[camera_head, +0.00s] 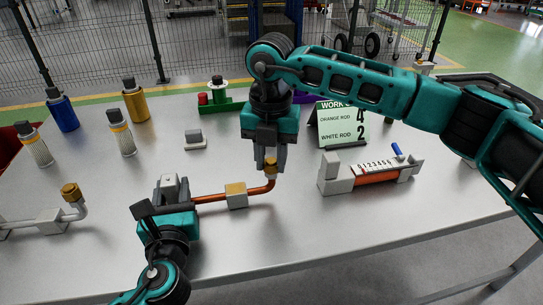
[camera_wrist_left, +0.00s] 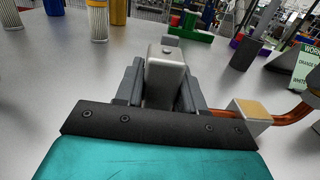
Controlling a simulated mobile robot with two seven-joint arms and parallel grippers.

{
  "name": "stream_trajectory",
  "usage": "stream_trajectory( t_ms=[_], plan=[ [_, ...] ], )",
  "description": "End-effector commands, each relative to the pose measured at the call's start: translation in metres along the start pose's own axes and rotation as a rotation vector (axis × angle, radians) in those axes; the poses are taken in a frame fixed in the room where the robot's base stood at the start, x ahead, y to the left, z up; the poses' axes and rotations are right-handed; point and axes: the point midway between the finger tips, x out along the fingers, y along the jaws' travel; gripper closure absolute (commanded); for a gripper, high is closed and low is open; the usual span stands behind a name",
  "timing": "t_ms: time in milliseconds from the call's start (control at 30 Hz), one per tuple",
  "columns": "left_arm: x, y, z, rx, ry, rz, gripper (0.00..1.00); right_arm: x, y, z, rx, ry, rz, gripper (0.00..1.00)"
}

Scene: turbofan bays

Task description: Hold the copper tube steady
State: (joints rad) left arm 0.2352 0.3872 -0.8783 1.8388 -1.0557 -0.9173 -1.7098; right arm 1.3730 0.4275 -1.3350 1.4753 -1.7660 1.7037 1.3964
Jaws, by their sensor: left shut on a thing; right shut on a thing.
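The copper tube (camera_head: 210,198) lies low over the table and bends upward at its right end. It also shows at the right in the left wrist view (camera_wrist_left: 285,117). A tan-topped block (camera_head: 236,199) sits around its middle. My left gripper (camera_head: 169,188) is at the tube's left end, shut on a light grey block (camera_wrist_left: 165,75) that stands between its fingers. The gripper hides how that block meets the tube. My right gripper (camera_head: 270,156) points down and is shut on the brass nut (camera_head: 271,167) at the tube's upturned end.
A silver tube with a brass nut (camera_head: 70,192) lies at left. Several cylinders, one of them blue (camera_head: 62,109), stand at back left. A small grey block (camera_head: 195,141), a sign (camera_head: 343,127) and a numbered holder with an orange rod (camera_head: 376,177) are on the table. The front right table is clear.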

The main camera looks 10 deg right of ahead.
Motion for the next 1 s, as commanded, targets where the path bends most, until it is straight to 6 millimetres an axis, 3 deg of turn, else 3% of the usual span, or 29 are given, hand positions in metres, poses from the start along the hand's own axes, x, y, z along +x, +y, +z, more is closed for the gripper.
stream_trajectory(
  t_ms=[300, 767, 800, 1000],
  plan=[
    [-0.0002, 0.0018, -0.003, 0.008, 0.006, 0.004, 1.0, -0.002, 0.0004, 0.0009, 0.102, -0.001, 0.002, 0.99],
    [0.0, 0.0021, -0.0032, 0.008, 0.006, 0.005, 1.0, -0.0021, 0.0003, 0.0012, 0.115, -0.002, 0.002, 0.99],
    [0.0, 0.0022, -0.0032, 0.008, 0.006, 0.005, 1.0, -0.002, 0.0003, 0.0013, 0.115, -0.002, 0.002, 0.68],
    [-0.0001, 0.0017, -0.0029, 0.004, 0.006, 0.005, 1.0, -0.0012, 0.0003, 0.0009, 0.114, -0.002, 0.001, 0.49]
  ],
)
